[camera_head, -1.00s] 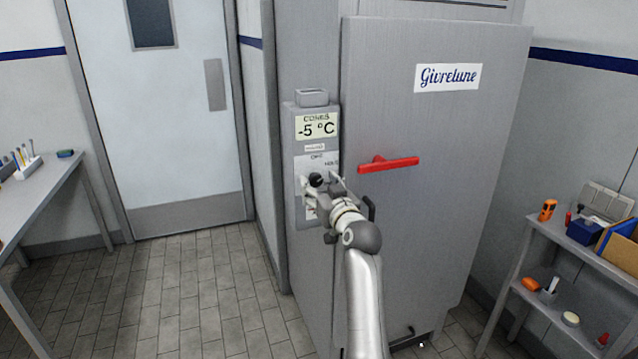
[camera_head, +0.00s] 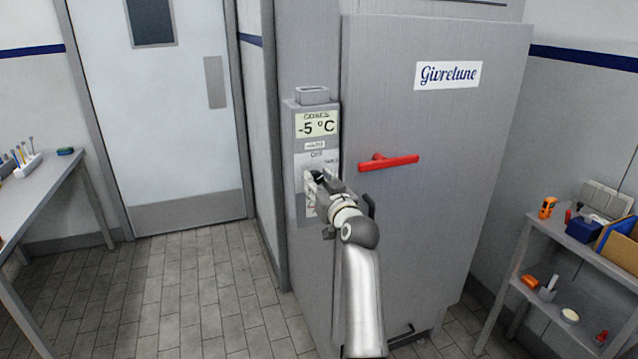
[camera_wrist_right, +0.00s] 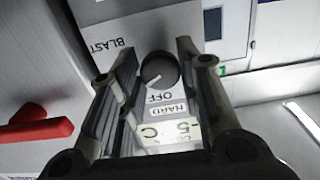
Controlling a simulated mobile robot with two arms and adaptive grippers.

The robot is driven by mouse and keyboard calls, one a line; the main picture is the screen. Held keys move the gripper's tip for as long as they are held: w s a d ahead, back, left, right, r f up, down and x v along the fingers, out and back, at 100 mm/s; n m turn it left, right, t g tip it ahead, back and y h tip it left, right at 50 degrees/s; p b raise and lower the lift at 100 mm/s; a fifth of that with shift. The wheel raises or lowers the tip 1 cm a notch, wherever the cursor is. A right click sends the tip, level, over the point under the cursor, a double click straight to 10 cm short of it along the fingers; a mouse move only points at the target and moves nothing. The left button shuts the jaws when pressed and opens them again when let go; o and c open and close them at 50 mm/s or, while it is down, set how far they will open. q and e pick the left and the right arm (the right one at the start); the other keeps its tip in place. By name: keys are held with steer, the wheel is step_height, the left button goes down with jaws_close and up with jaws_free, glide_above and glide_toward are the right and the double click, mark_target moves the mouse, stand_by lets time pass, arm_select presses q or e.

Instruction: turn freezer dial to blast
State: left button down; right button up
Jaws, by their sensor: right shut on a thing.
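The black freezer dial (camera_wrist_right: 160,70) sits on a grey control panel (camera_head: 304,232) on the freezer's left edge. In the right wrist view its white pointer mark points to the lower left, towards the OFF lettering side; the BLAST label (camera_wrist_right: 108,45) is to its upper left. My right gripper (camera_head: 320,180) is at the panel, with its fingers on either side of the dial and shut on it. In the head view the fingers hide most of the dial. The display (camera_head: 317,124) above reads -5 °C. My left gripper is not in view.
A red handle (camera_head: 390,162) sticks out of the freezer door (camera_head: 440,220) right of the panel. A table (camera_head: 40,195) stands at the left and a shelf unit (camera_head: 560,250) with tools at the right. The tiled floor at left centre is clear.

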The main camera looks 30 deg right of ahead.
steer(key=m+p, duration=0.2)
steer(key=shift+r+m, duration=0.1)
steer(key=shift+m, duration=0.2)
steer(key=m+p, duration=0.2)
steer(key=m, duration=0.1)
steer(key=shift+a+m, duration=0.1)
steer(key=shift+m, duration=0.2)
steer(key=m+p, duration=0.2)
steer(key=m, duration=0.2)
steer(key=shift+p, duration=0.3)
steer(key=shift+m+p, duration=0.4)
steer(key=shift+m, duration=0.4)
steer(key=o, duration=1)
steer(key=shift+o, duration=0.2)
